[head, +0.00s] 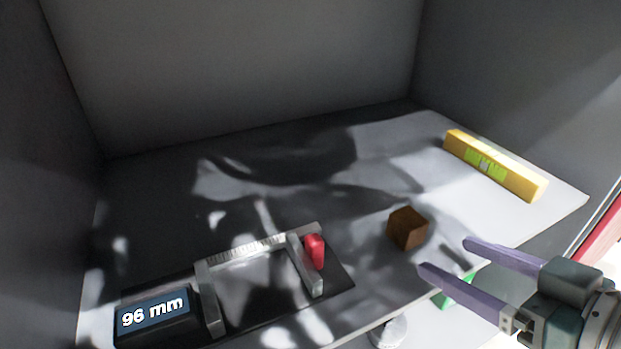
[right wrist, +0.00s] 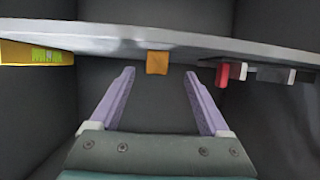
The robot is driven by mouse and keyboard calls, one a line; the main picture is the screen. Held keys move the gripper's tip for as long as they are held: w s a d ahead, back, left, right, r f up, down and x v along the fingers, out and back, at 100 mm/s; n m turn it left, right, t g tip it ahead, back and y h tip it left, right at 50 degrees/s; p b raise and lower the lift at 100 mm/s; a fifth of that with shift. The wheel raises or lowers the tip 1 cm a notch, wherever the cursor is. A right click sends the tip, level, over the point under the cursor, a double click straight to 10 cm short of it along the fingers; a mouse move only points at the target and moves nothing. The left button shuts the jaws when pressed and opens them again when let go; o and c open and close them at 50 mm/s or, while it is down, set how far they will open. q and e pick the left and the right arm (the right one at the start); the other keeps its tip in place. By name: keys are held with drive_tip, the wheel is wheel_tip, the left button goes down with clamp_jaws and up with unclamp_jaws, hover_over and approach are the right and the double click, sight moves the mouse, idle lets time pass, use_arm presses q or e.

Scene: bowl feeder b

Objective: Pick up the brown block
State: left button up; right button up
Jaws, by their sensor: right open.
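The brown block (head: 407,228) is a small cube on the grey shelf, right of the middle in the head view. It also shows in the right wrist view (right wrist: 157,63), at the shelf edge and centred between the fingers. My right gripper (head: 441,256) has two purple fingers, open and empty. Its fingertips are at the shelf's front edge, a short way to the right of the block and apart from it. It also shows in the right wrist view (right wrist: 158,78). My left gripper is not in view.
A caliper (head: 250,246) with a red piece (head: 314,251) and a "96 mm" display (head: 153,314) lies left of the block. A yellow level (head: 495,165) lies at the right of the shelf (head: 380,160). A green thing (head: 455,292) shows below the fingers. Grey walls enclose the shelf.

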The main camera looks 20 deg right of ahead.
sight(419, 231)
drive_tip(key=b+x, duration=0.1)
drive_tip(key=x, duration=0.3)
drive_tip(key=shift+d+b, duration=0.2)
drive_tip(key=shift+b, duration=0.15)
drive_tip(key=w+b, duration=0.2)
drive_tip(key=w, duration=0.1)
drive_tip(key=w+b, duration=0.1)
drive_tip(key=w, duration=0.1)
drive_tip(key=shift+a+f, duration=0.3)
drive_tip(key=shift+f, duration=0.1)
drive_tip(key=shift+w+b, duration=0.3)
drive_tip(key=shift+s, duration=0.1)
drive_tip(key=shift+c, duration=0.2)
clamp_jaws()
